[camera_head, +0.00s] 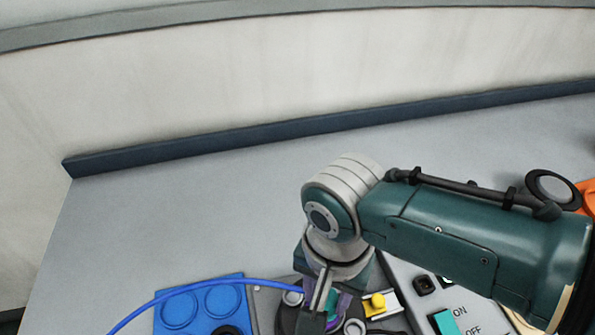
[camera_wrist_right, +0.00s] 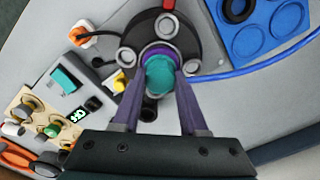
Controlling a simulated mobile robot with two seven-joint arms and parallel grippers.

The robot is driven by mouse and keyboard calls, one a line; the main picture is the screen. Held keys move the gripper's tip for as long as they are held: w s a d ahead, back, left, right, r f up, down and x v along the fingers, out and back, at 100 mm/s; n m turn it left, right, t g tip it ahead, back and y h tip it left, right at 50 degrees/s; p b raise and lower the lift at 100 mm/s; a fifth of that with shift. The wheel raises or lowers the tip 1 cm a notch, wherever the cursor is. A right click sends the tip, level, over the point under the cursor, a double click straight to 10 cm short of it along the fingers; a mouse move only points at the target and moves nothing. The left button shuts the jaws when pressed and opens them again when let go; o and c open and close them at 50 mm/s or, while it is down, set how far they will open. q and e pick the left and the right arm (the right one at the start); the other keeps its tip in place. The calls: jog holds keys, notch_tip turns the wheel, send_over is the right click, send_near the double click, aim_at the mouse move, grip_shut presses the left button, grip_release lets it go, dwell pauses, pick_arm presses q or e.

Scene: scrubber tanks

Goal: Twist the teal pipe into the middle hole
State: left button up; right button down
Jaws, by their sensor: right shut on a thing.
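The teal pipe (camera_wrist_right: 160,74) is between the purple fingers of my right gripper (camera_wrist_right: 159,80) in the right wrist view. My right gripper is shut on it. In the head view my right gripper (camera_head: 322,303) points down over the black round base, and a bit of teal pipe (camera_head: 333,299) shows beside a finger. The black round base (camera_wrist_right: 192,40) carries several grey ringed ports around its middle. A purple ring (camera_wrist_right: 158,48) shows at the middle, just behind the pipe. The pipe hides the middle hole, so I cannot tell how deep the pipe sits. My left gripper is not in view.
A blue tray (camera_head: 238,290) with round recesses lies left of the base. A blue hose (camera_head: 160,298) runs to the base. A yellow knob (camera_head: 377,302) and an ON/OFF switch panel (camera_head: 480,318) stand to the right. The table behind is clear up to the dark ledge (camera_head: 250,130).

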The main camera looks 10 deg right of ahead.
jog(key=shift+m, duration=0.7)
jog(key=shift+f, duration=0.3)
jog(key=shift+r, duration=0.1)
grip_release()
dwell(0.5)
dwell(0.4)
